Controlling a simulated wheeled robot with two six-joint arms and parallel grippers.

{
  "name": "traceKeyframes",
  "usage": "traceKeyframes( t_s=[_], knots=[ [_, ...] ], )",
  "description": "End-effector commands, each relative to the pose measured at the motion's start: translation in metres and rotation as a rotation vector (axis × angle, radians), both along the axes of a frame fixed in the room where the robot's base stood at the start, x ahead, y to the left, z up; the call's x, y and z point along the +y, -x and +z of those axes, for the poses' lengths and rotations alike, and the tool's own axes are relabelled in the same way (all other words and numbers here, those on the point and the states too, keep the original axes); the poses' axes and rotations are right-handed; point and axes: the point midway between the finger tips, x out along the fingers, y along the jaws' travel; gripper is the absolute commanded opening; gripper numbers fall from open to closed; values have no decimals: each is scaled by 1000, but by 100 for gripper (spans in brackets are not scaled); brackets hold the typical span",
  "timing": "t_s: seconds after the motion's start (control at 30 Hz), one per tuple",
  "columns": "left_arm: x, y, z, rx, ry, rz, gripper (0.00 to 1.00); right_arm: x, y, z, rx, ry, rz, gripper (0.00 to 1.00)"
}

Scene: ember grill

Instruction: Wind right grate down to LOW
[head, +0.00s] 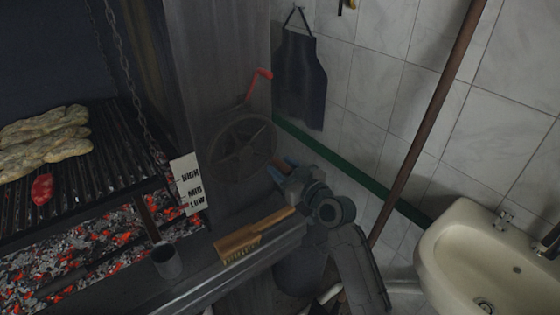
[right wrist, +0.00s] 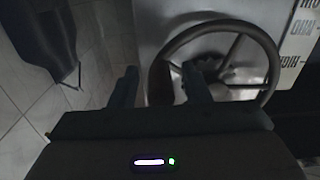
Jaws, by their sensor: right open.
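The grate (head: 110,150) hangs on chains over glowing coals at the left of the head view, with food on it. A white scale plate (head: 187,184) beside it reads HIGH, MID and LOW; the grate's right edge is near the middle of the scale. A spoked handwheel (head: 243,147) with a red handle (head: 262,76) is on the metal side panel. My right gripper (head: 278,167) is at the wheel's lower right edge. In the right wrist view its open fingers (right wrist: 160,85) straddle the near side of the wheel rim (right wrist: 154,80). Contact cannot be told. My left gripper is not in view.
A dark apron (head: 300,80) hangs on the tiled wall. A brown pole (head: 430,120) and a sink (head: 470,255) are to the right.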

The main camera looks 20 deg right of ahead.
Motion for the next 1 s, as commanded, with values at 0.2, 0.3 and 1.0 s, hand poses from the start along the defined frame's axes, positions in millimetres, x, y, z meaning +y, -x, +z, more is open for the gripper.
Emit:
traceKeyframes(
  t_s=[0.2, 0.3, 1.0],
  knots=[
    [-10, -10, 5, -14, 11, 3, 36, 6, -14, 0, 0, 1, 1, 43],
    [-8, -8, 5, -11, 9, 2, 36, 6, -15, 0, 0, 1, 1, 43],
    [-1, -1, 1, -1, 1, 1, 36, 5, -15, 0, -7, 20, 1, 0]
  ],
)
